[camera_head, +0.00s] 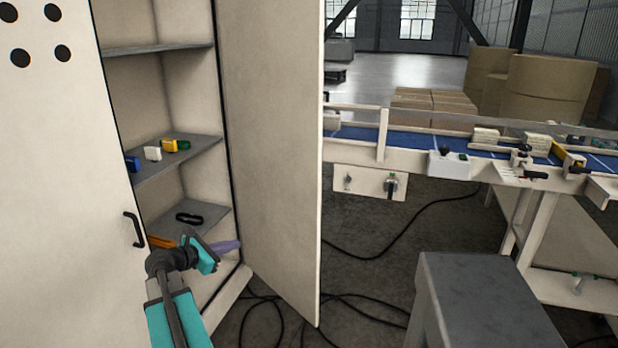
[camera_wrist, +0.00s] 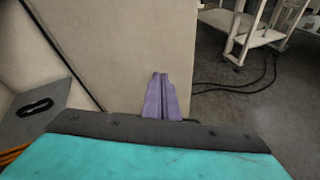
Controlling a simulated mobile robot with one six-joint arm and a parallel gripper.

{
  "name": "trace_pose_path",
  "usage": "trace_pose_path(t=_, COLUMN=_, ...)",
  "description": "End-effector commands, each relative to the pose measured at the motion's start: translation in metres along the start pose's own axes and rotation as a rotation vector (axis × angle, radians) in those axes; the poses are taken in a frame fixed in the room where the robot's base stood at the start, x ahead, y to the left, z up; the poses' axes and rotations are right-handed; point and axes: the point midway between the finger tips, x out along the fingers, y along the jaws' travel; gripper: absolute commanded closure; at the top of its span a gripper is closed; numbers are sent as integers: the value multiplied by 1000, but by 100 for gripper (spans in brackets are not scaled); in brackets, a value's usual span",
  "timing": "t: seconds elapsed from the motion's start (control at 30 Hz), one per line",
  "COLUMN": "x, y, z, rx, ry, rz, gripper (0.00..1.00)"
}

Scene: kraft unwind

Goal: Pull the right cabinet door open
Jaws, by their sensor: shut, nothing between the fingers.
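The right cabinet door (camera_head: 275,150) stands swung wide open, with its inner face showing; it also fills the middle of the wrist view (camera_wrist: 125,50). Its handle is not visible. My gripper (camera_head: 236,245) has purple fingers and is at the cabinet opening, low down, pointing right towards the inner face of the door. In the wrist view the fingers (camera_wrist: 160,80) are together and empty, in front of the door panel. I cannot tell whether they touch it. The left cabinet door (camera_head: 60,180) is closed, with a black handle (camera_head: 134,230).
Cabinet shelves (camera_head: 180,160) hold small coloured items, a black loop (camera_head: 189,218) and orange cable (camera_head: 160,242). Black cables (camera_head: 385,250) lie on the floor. A conveyor (camera_head: 410,140) stands behind the door on the right, and a grey block (camera_head: 480,300) is at front right.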

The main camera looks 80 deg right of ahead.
Motion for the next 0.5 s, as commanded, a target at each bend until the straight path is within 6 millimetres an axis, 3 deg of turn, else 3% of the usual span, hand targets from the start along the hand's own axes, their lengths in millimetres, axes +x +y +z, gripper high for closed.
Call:
trace_pose_path(t=0.03, x=12, y=0, z=33, rx=-19, ry=-49, rz=-11, gripper=100)
trace_pose_path(t=0.1, x=26, y=-3, z=76, rx=-61, ry=-117, rz=-27, gripper=100)
trace_pose_path(t=0.3, x=50, y=-18, z=178, rx=-171, ry=-278, rz=-93, gripper=100)
trace_pose_path(t=0.4, x=54, y=-24, z=210, rx=-207, ry=-327, rz=-121, gripper=100)
trace_pose_path(t=0.5, x=57, y=-29, z=227, rx=-228, ry=-354, rz=-138, gripper=100)
